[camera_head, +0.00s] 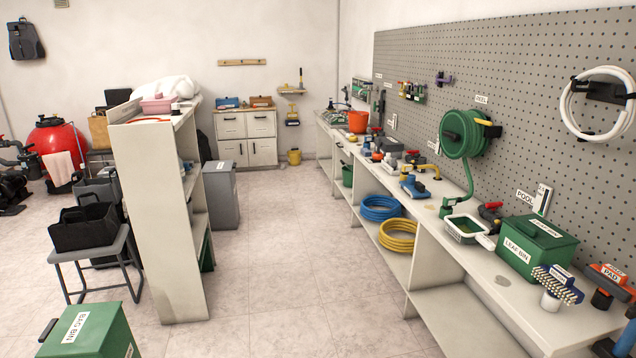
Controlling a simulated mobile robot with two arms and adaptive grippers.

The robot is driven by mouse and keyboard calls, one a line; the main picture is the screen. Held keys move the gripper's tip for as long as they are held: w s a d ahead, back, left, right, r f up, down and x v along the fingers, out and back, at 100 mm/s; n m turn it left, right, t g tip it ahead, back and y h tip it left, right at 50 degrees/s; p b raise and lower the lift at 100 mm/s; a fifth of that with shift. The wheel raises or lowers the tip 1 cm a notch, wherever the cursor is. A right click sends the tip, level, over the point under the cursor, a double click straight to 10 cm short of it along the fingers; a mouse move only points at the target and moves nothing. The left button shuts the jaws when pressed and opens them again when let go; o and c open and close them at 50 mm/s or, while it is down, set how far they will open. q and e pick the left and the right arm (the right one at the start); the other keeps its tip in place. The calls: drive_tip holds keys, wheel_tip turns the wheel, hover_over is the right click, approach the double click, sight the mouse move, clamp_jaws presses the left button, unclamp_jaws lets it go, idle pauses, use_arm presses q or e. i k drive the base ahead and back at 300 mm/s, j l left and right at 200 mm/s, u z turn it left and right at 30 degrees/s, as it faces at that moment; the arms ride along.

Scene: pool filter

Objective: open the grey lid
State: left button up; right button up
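A grey bin (222,200) stands on the floor beyond the far end of the white shelf unit. Its grey lid (218,167) looks closed on top. The shelf unit hides part of the bin's left side. Neither of my grippers can be made out in the head view.
A white shelf unit (160,230) stands left of the aisle. The long workbench (470,262) with tools, hoses and a green leaf bin (537,250) runs along the right. A green bag bin (88,333) is at the lower left. The tiled floor between (290,260) is clear.

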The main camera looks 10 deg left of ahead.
sight(216, 166)
drive_tip(key=i+u, duration=0.4)
drive_tip(key=i, duration=1.8)
